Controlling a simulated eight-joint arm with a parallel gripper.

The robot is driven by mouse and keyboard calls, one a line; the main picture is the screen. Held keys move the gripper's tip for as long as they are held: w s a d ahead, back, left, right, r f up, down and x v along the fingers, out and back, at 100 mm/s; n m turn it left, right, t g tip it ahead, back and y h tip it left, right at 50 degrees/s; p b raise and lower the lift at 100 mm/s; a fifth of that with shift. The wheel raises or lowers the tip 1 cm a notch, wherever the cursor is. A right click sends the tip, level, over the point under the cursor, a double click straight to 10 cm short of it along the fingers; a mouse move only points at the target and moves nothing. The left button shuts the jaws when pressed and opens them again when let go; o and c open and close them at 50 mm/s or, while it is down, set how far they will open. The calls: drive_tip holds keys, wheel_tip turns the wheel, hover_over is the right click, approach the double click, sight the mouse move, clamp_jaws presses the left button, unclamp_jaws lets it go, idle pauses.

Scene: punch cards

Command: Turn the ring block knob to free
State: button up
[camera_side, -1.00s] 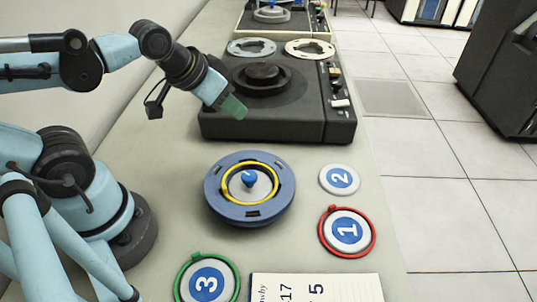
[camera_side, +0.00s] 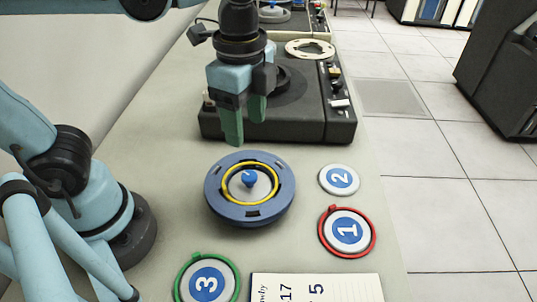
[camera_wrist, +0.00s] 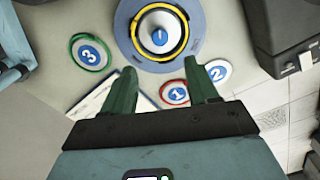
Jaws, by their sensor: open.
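The ring block (camera_side: 227,209) is a round blue block on the table, with a yellow ring (camera_side: 230,195) seated in it. A small blue knob (camera_side: 249,178) stands at its centre. In the wrist view the block (camera_wrist: 193,53), yellow ring (camera_wrist: 138,43) and knob (camera_wrist: 160,36) show at the top. My gripper (camera_side: 244,125) is above the table, behind the block in the side view. Its green fingers point down, apart and empty, and touch nothing. The fingertips (camera_wrist: 163,82) lie in front of the block in the wrist view.
White discs numbered 1 (camera_side: 347,230), 2 (camera_side: 340,179) and 3 (camera_side: 206,284) lie around the block. A red ring (camera_side: 324,241) surrounds disc 1, a green ring (camera_side: 236,283) disc 3. A notepad (camera_side: 320,290) lies in front. A dark machine (camera_side: 310,130) stands behind.

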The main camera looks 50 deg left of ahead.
sight(249, 175)
drive_tip(key=shift+f, duration=6)
drive_tip(key=shift+c, duration=0.2)
drive_tip(key=c, duration=1)
